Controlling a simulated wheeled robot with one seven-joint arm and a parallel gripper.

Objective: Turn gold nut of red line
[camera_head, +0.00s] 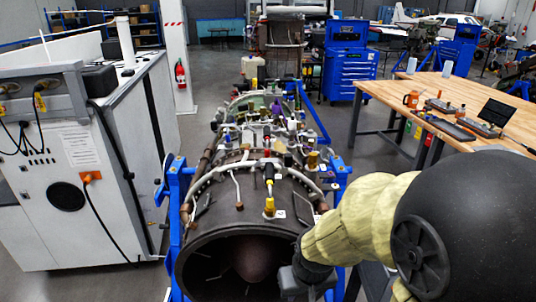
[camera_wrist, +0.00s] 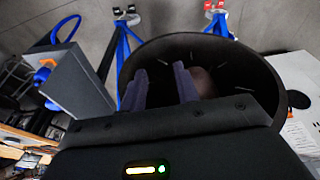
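The turbine engine (camera_head: 235,225) lies in a blue stand (camera_head: 172,195), its round open mouth facing me. A gold fitting (camera_head: 270,207) sits on its top near the front rim, below a red and black piece (camera_head: 268,172). Another gold fitting (camera_head: 312,160) sits further back to the right. I cannot tell which is the red line's nut. My gripper (camera_head: 303,282) is low at the right of the mouth, apart from both fittings. In the wrist view my gripper's fingers (camera_wrist: 162,86) are spread with nothing seen between them, in front of the engine's mouth (camera_wrist: 228,68).
A white and grey test cabinet (camera_head: 60,180) stands close on the left. A wooden workbench (camera_head: 455,105) with tools and a laptop is at the right. Blue tool chests stand behind. Dense pipes and fittings cover the engine's top. Bare floor shows between engine and bench.

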